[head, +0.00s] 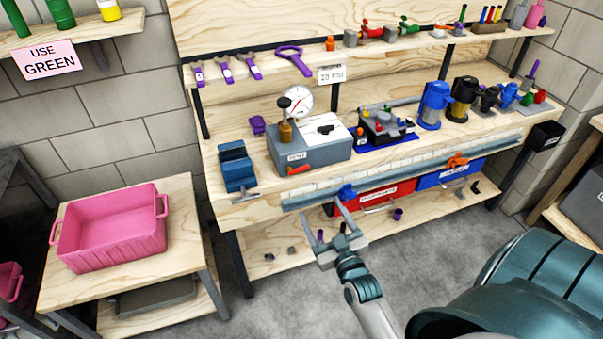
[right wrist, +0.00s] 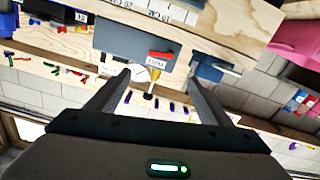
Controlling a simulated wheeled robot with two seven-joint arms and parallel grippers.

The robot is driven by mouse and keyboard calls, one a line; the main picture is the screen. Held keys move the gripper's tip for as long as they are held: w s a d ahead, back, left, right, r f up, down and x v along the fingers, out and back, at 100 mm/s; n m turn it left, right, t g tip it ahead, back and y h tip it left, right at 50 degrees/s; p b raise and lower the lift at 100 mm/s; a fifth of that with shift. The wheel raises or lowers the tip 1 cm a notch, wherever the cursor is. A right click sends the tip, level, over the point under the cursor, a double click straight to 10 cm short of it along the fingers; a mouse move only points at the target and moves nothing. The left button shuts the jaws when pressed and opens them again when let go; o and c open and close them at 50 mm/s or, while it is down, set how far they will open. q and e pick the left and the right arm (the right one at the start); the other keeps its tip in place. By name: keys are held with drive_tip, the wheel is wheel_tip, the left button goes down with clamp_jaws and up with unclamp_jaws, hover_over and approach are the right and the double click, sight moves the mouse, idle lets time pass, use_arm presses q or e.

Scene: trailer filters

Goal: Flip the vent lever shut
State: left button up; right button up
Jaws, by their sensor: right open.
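A grey test box (head: 312,152) with a round white gauge (head: 298,101) stands on the workbench. A red lever (head: 299,169) sits low on its front face, beside a small white label. The red lever also shows in the right wrist view (right wrist: 160,55), beyond and between the fingertips. I cannot read its label clearly. My right gripper (head: 321,217) is open and empty, in front of the bench and below the box, apart from the lever. The right wrist view shows its two fingers (right wrist: 160,82) spread wide. My left gripper is not in view.
A blue vise (head: 237,167) stands left of the box. A black device on a blue tray (head: 385,146) stands right of it. A measuring strip runs along the bench's front edge. Red (head: 372,197) and blue bins sit below. A pink tub (head: 110,229) is on the left table.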

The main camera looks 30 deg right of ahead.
sight(299, 170)
drive_tip(key=p+x, duration=0.3)
drive_tip(key=x, duration=1.4)
drive_tip(key=shift+w+a, duration=0.1)
drive_tip(key=shift+w, duration=0.1)
